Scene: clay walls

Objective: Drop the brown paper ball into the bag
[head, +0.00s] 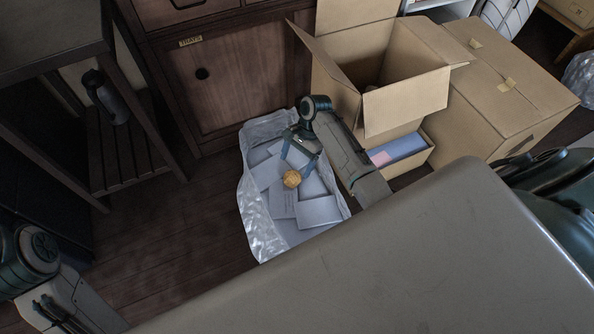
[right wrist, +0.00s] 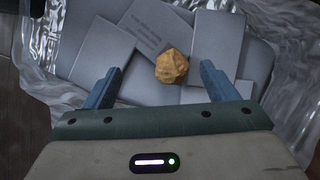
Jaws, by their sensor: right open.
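The brown paper ball (head: 291,178) shows against the envelopes inside the clear plastic bag (head: 251,208). I cannot tell whether it rests on them or is just above them. In the right wrist view the ball (right wrist: 171,66) shows just beyond and between the fingertips, touching neither finger, and the bag's crinkled rim (right wrist: 285,28) surrounds the envelopes. My right gripper (head: 297,163) is open and empty over the bag, fingers pointing down into its mouth; its two blue fingers also show in the right wrist view (right wrist: 160,80). My left gripper is out of view.
An open cardboard box (head: 405,108) and a closed one (head: 510,90) stand right of the bag. A wooden cabinet (head: 235,85) is behind it. A slatted table (head: 50,45) with a dark bottle (head: 105,98) stands left. Bare floor (head: 190,215) lies left of the bag.

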